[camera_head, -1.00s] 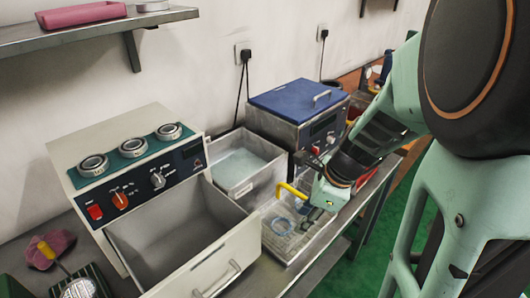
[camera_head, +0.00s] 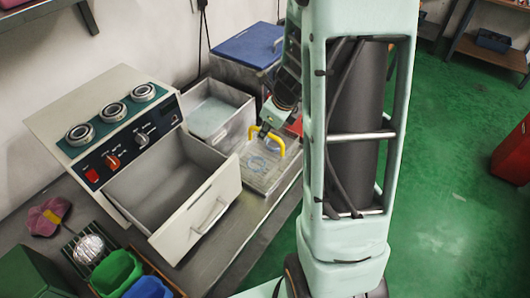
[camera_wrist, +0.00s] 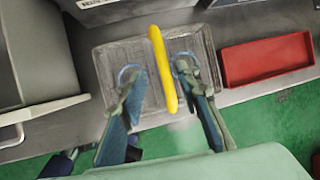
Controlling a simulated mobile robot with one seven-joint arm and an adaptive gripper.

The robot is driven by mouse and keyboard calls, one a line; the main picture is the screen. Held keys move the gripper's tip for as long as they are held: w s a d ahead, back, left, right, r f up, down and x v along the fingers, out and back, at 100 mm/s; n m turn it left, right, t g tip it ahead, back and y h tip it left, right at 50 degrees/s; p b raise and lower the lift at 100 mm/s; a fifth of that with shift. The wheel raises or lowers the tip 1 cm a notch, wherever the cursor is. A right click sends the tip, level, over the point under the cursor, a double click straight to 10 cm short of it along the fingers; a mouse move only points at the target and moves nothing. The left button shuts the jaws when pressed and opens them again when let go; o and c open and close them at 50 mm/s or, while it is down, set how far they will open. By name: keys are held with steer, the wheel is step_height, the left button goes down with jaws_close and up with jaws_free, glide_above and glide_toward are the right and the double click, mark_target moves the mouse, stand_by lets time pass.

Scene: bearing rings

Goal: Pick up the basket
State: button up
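The basket (camera_head: 258,182) is a shallow grey mesh tray with a yellow arched handle (camera_head: 281,146), and it sits on the metal counter beside the drawer machine. Blue rings lie in it. In the wrist view the basket (camera_wrist: 113,60) is below my gripper, and the yellow handle (camera_wrist: 162,70) runs upright between my two fingers. My gripper (camera_wrist: 159,76) is open, with a gap on each side of the handle. In the head view my gripper (camera_head: 267,134) is at the handle, partly hidden by my arm.
The white machine's drawer (camera_head: 205,205) is open left of the basket. A metal basin (camera_head: 217,112) and a blue-lidded unit (camera_head: 248,45) stand behind. A red tray (camera_wrist: 266,60) is right in the wrist view. Green and blue bins (camera_head: 118,272) stand front left.

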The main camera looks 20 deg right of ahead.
steer(key=x, duration=0.2)
steer(key=b+x, duration=0.1)
steer(key=x, duration=0.2)
steer(key=shift+w+d+f, duration=0.1)
steer(key=shift+w+d, duration=0.1)
steer(key=shift+d, duration=0.05)
jaws_close()
